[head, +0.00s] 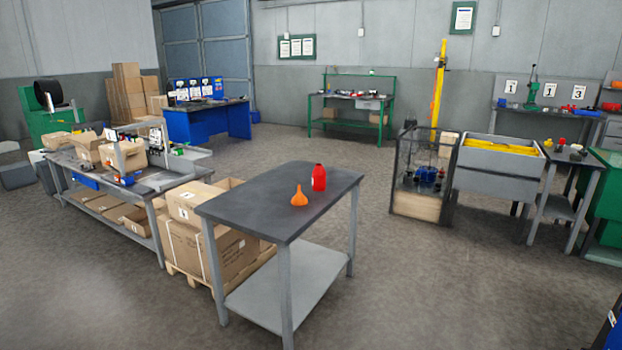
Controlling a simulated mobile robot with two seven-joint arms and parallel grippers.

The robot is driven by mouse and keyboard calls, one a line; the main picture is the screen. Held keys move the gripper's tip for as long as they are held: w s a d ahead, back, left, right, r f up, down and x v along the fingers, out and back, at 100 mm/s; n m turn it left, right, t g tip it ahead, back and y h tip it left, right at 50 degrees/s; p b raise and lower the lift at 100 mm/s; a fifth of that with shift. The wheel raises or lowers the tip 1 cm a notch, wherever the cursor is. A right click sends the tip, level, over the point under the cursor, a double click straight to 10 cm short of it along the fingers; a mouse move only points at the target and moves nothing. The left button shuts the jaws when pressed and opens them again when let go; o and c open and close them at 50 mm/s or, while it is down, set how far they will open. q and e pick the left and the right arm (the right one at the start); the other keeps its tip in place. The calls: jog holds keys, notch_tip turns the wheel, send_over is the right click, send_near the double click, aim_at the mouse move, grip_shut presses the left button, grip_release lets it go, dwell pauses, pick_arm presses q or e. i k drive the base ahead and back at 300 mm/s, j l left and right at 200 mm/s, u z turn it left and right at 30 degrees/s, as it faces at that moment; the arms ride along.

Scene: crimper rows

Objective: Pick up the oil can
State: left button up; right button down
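A red bottle-shaped can (319,178) with a small pale label stands upright on the dark top of a grey table (250,204), near the table's far edge. It looks like the oil can, though its label is too small to read. An orange funnel (299,196) stands on the same top, just left of and nearer than the can, with its narrow end up. Neither of my grippers is in view.
Cardboard boxes (195,204) on a pallet stand against the table's left side. A packing bench (88,172) is farther left. A wire cage (424,172) and grey bin (497,168) stand to the right. Open floor (440,285) lies right of the table.

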aim_at(319, 174)
jog(key=i+j+z, duration=0.2)
jog(key=i, duration=0.25)
jog(key=i+j+z, duration=0.2)
jog(key=i+j, duration=0.25)
jog(key=i+l+z, duration=0.1)
jog(key=i+z, duration=0.8)
jog(key=z, duration=0.2)
jog(key=i+u, duration=0.35)
jog(key=i, duration=0.2)
jog(key=i+l+u, duration=0.15)
jog(key=i+u, duration=0.2)
jog(key=i, duration=0.2)
